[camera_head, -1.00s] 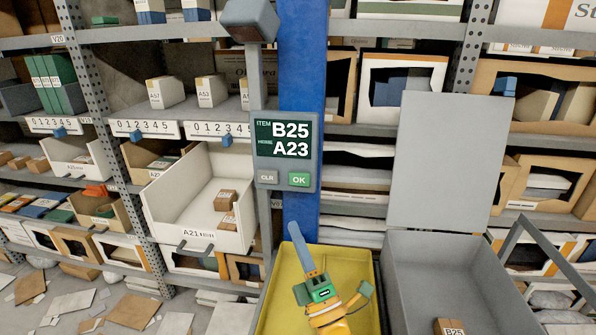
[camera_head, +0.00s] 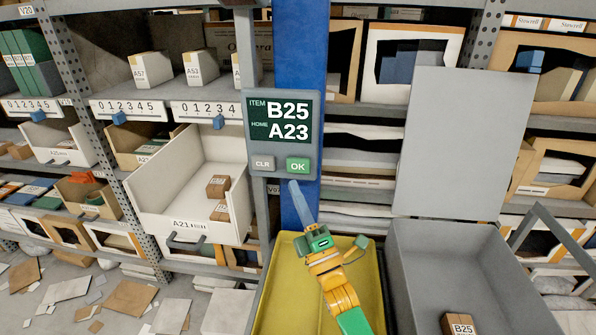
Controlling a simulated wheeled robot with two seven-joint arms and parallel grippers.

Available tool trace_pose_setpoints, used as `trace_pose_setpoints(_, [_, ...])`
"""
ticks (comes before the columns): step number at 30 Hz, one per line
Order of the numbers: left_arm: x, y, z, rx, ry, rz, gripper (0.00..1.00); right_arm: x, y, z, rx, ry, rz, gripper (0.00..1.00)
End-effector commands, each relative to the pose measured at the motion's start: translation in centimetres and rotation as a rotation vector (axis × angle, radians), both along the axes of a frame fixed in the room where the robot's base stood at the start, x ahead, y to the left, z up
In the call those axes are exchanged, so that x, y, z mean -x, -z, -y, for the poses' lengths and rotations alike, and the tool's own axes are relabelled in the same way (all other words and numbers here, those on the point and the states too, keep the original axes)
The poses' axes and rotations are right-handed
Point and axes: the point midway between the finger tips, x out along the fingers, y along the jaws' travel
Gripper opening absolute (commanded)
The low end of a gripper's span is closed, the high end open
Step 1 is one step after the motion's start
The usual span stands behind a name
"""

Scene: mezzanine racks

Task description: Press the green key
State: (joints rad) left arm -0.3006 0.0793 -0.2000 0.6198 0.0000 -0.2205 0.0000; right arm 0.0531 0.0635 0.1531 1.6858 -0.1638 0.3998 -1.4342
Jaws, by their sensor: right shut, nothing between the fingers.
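The green key (camera_head: 298,166) is marked OK and sits at the lower right of the grey terminal (camera_head: 248,128). The terminal's screen reads ITEM B25, HOME A23. A grey CLR key (camera_head: 262,163) is to the left of the green key. My right gripper (camera_head: 301,203) is shut and empty, with its bluish fingers pointing up. In the picture its fingertips are just below the green key, with a small gap between them. How far the tips are from the key in depth I cannot tell. My left gripper is not in view.
A yellow tray (camera_head: 372,290) lies below my right gripper. A grey bin (camera_head: 400,270) at the right holds a small box marked B25 (camera_head: 459,325). The open white drawer A21 (camera_head: 160,205) holds small brown boxes. A blue post (camera_head: 300,60) stands behind the terminal.

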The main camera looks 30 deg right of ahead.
Motion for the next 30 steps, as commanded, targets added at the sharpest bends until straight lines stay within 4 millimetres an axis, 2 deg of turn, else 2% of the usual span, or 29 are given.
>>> trace_pose_setpoints(1, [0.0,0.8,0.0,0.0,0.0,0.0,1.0,-0.6,0.4,0.4,0.003,0.0,0.003,0.0])
trace_pose_setpoints(6, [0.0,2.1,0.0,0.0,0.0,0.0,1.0,-2.5,0.4,1.9,0.002,0.001,0.003,0.0])
trace_pose_setpoints(12, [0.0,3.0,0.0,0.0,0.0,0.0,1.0,-3.8,0.2,2.9,0.001,0.001,0.0,0.0])
trace_pose_setpoints(30, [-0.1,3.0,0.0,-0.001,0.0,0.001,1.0,-4.0,0.0,3.1,-0.001,0.001,0.0,0.0])
